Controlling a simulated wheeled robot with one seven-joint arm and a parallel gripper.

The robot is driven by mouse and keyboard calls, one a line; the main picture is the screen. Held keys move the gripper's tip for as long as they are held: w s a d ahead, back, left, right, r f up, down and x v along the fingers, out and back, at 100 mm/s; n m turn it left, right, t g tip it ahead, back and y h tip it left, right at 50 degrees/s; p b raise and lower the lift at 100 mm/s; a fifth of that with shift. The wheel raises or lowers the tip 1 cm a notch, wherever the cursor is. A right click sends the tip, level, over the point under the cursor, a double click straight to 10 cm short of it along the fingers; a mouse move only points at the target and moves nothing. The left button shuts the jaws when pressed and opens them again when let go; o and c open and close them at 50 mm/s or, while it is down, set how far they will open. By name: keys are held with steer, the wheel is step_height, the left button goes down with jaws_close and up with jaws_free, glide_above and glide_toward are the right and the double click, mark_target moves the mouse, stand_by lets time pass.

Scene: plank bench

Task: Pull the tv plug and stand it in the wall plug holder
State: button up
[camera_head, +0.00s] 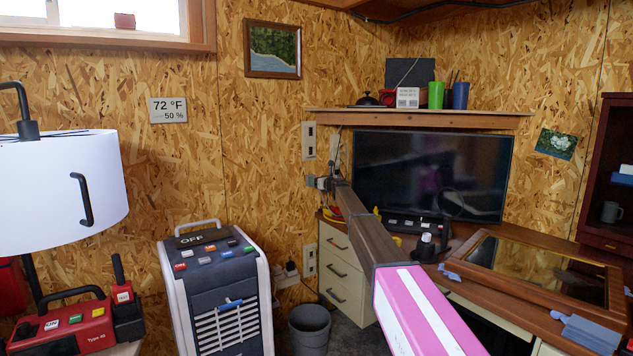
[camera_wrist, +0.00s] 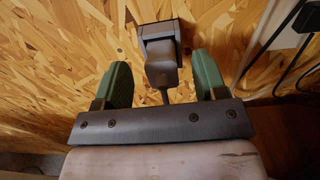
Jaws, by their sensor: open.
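My gripper (camera_wrist: 162,82) is open, with one green finger on each side of a dark grey plug (camera_wrist: 161,72). A small gap shows between the plug and each finger. The plug sits against a dark square holder (camera_wrist: 158,32) on the wood-chip wall, and its cord runs down between the fingers. I cannot tell how deeply the plug is seated. In the head view my gripper (camera_head: 324,183) is at the wall, left of the black TV (camera_head: 433,175); the plug is too small to make out there.
Black cords (camera_wrist: 268,48) hang at the wrist view's right. White drawers (camera_head: 345,272) and a bin (camera_head: 309,328) stand below. A grey cooler (camera_head: 215,295) stands left.

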steer(key=v, duration=0.8)
steer(key=shift+s+d, duration=0.2)
steer(key=shift+s, duration=0.15)
steer(key=s+d+f+n+g+h, duration=0.1)
steer(key=s+d+f+n+g, duration=0.2)
steer(key=s+f+n, duration=0.5)
steer(key=s+d+f+n+g+h, duration=0.2)
steer(key=s+d+f+n, duration=0.15)
steer(key=s+f, duration=0.85)
steer(key=s+d+f+n+g+h, duration=0.1)
steer(key=s+d+f+n+g, duration=0.35)
steer(key=s, duration=0.95)
steer(key=s+d+f+n+g+h, duration=0.1)
steer(key=s+d+f+n, duration=0.3)
steer(key=s, duration=0.7)
steer(key=s+d+f+n+g+h, duration=0.2)
steer(key=s+d+f+n+h, duration=0.1)
steer(key=s, duration=0.8)
steer(key=s+d+f+n+g+h, duration=0.1)
steer(key=s+d+f+n+h, duration=0.2)
steer(key=s, duration=0.8)
step_height(320, 180, down, 2)
steer(key=d+n, duration=0.2)
steer(key=shift+d+g, duration=0.35)
steer(key=shift+d, duration=0.05)
